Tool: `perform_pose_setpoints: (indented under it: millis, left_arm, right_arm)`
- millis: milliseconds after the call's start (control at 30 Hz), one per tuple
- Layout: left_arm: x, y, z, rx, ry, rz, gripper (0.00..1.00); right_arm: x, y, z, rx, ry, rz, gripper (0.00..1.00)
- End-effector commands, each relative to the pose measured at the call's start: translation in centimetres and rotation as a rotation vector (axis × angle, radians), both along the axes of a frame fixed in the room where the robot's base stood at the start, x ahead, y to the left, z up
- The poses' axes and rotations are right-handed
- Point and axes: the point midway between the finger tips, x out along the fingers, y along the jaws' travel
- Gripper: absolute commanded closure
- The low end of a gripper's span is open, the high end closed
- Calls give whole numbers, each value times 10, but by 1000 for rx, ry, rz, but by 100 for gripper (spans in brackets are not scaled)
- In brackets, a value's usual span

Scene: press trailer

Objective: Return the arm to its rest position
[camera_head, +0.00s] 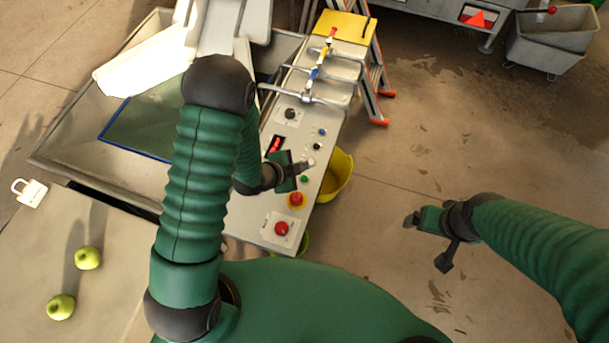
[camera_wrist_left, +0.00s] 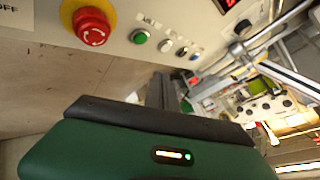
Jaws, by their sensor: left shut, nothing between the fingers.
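My left arm rises from the lower left in the head view and bends down to the control panel (camera_head: 263,226). My left gripper (camera_head: 308,164) is shut and empty over the panel, near its right edge. In the left wrist view, the narrow closed fingers (camera_wrist_left: 163,90) point toward the panel's row of buttons; whether they touch it cannot be told. My right gripper (camera_head: 411,220) hangs over bare floor at the right, clear of the panel. Its fingers are too small to tell open from shut.
The panel carries a red emergency stop (camera_head: 296,199), a green button (camera_head: 304,179) and a red knob (camera_head: 281,228). A yellow bucket (camera_head: 338,176) stands beside it. Two green apples (camera_head: 88,258) lie on the left surface. Floor at the right is mostly free.

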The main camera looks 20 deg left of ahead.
Motion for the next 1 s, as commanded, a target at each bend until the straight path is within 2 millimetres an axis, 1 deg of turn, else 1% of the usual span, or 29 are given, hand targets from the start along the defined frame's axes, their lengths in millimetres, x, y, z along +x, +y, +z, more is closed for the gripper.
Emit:
perform_pose_setpoints:
  millis: [567, 667, 767, 833, 867, 900, 967, 1000]
  left_arm:
    - [0, 0, -1, 0, 0, 0, 100]
    - [1, 4, 5, 3, 14, 26, 100]
    - [2, 20, 27, 0, 89, 165, 100]
    - [-7, 38, 53, -19, 178, 338, 100]
    - [-15, 44, 65, -36, 222, 425, 100]
    - [-29, 51, 80, -64, 283, 544, 100]
    - [-54, 57, 101, -112, 373, 713, 100]
    - [-72, 59, 113, -148, 430, 817, 100]
  right_arm:
    - [0, 0, -1, 0, 0, 0, 14]
    - [0, 0, -1, 0, 0, 0, 14]
    - [0, 0, -1, 0, 0, 0, 14]
    - [0, 0, -1, 0, 0, 0, 14]
    - [0, 0, -1, 0, 0, 0, 14]
    - [0, 0, -1, 0, 0, 0, 14]
    - [0, 0, -1, 0, 0, 0, 14]
    - [0, 0, -1, 0, 0, 0, 14]
